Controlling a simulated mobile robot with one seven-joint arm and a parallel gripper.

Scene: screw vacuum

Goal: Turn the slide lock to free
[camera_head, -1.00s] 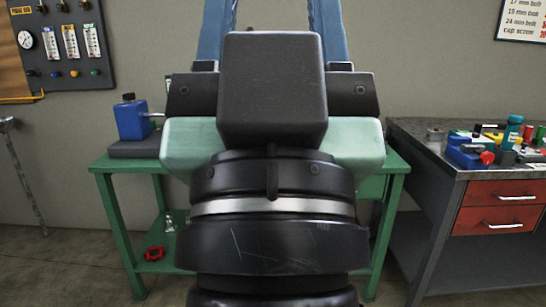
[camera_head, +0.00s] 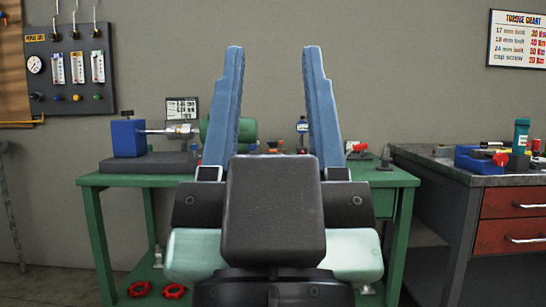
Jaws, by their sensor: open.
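My gripper (camera_head: 273,55) is in the middle of the head view, seen from behind. Its two long blue fingers point up and stand wide apart with nothing between them. Behind it is a green bench (camera_head: 95,181). On the bench, a blue block (camera_head: 127,138) stands on a dark base at the left, with a metal rod and fitting (camera_head: 180,130) reaching right from it. A green cylinder (camera_head: 246,131) shows partly behind and between the fingers. I cannot pick out the slide lock; it may be too small or hidden by my gripper.
Small items stand on the bench between and right of the fingers, including a red-handled part (camera_head: 357,148). Red handwheels (camera_head: 174,291) lie low at left. A gauge panel (camera_head: 68,68) hangs left.

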